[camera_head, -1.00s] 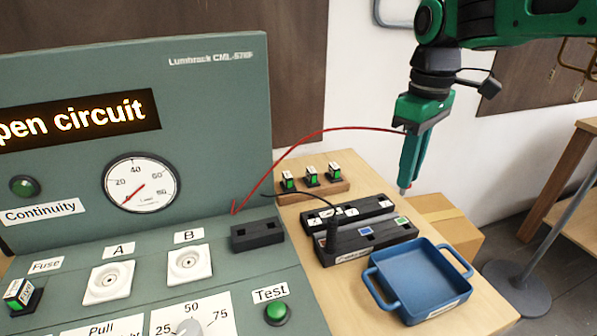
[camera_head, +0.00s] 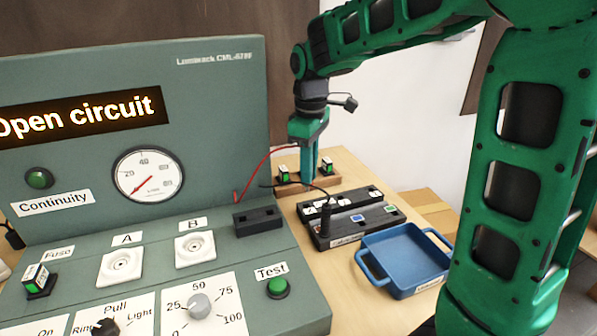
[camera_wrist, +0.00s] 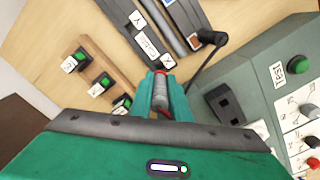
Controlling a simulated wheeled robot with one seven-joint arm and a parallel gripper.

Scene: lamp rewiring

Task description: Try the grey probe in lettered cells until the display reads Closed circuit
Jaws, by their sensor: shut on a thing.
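My gripper (camera_head: 308,178) is shut on the grey probe (camera_wrist: 161,95), which has a red band and a red cable. In the head view the fingers hide most of the probe, and it hangs above the table behind the cell block. The black block with white-labelled cells (camera_head: 361,197) stands on the table; its letters are too small to read. In the wrist view the block (camera_wrist: 160,13) is just beyond the fingertips, and the probe looks apart from it. The display (camera_head: 80,116) reads Open circuit.
A black plug (camera_head: 328,208) with a black lead stands in the front strip with coloured squares. Green-and-white fuses (camera_head: 327,165) stand on a wooden rack near my gripper. A blue tray (camera_head: 402,258) is in front. The green console (camera_head: 215,80) rises at left, with a black socket block (camera_head: 257,221).

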